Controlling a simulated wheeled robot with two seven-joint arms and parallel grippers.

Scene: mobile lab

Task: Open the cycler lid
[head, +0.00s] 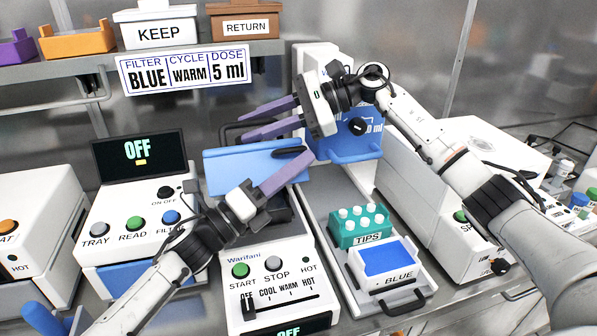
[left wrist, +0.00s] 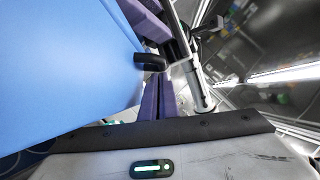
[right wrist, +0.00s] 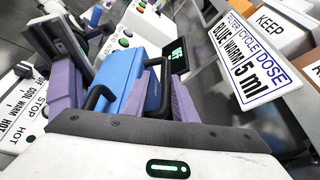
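The cycler (head: 275,265) is the white unit marked Warifani, with START and STOP buttons. Its blue lid (head: 235,172) stands raised and tilted over the dark well (head: 285,210). The lid fills the left of the left wrist view (left wrist: 60,70) and is central in the right wrist view (right wrist: 122,80). A black handle (right wrist: 98,98) shows there between the fingers of my right gripper (head: 255,120), which are spread above the lid. My left gripper (head: 305,162) has its fingers together at the lid's right side, close to a black handle end (left wrist: 150,62). Whether it touches the lid is unclear.
The reader (head: 130,215) with its OFF screen stands left of the cycler. Right of it are a green TIPS rack (head: 360,226) and a BLUE tray (head: 392,285). A shelf sign (head: 185,70) hangs behind. Both grippers are close together.

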